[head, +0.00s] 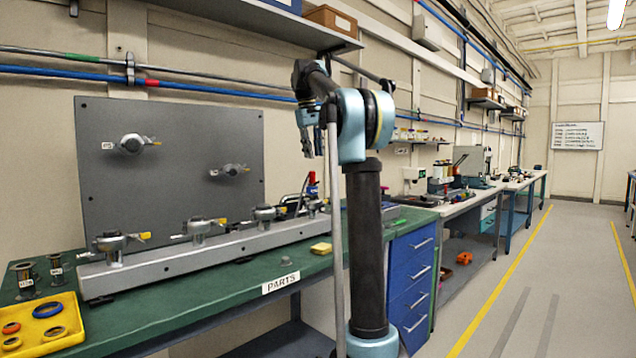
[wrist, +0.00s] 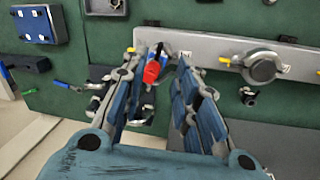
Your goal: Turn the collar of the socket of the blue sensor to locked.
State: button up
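A grey rail (head: 215,245) on the green bench carries several round sockets with yellow-tipped collar levers, including a left one (head: 112,241), a second (head: 198,228) and a third (head: 264,213). In the wrist view one socket (wrist: 263,67) with a yellow tag sits right of my gripper. I cannot tell which socket holds the blue sensor; no blue sensor body is clear. My gripper (wrist: 160,62) is open and empty, pointing down above the rail's right end. It also shows in the head view (head: 316,140). A red-handled part (wrist: 152,72) appears between its fingers, below them.
A grey upright panel (head: 170,120) with two more fittings stands behind the rail. A yellow tray (head: 45,335) with rings and dark cylinders (head: 55,270) are at left. The aisle floor (head: 530,290) at right is clear.

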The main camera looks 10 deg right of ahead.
aim_at(317, 183)
jog(key=f, duration=0.3)
jog(key=d+f, duration=0.1)
jog(key=f, duration=0.6)
jog(key=shift+w+d+f, duration=0.35)
jog(key=shift+w+f, duration=0.05)
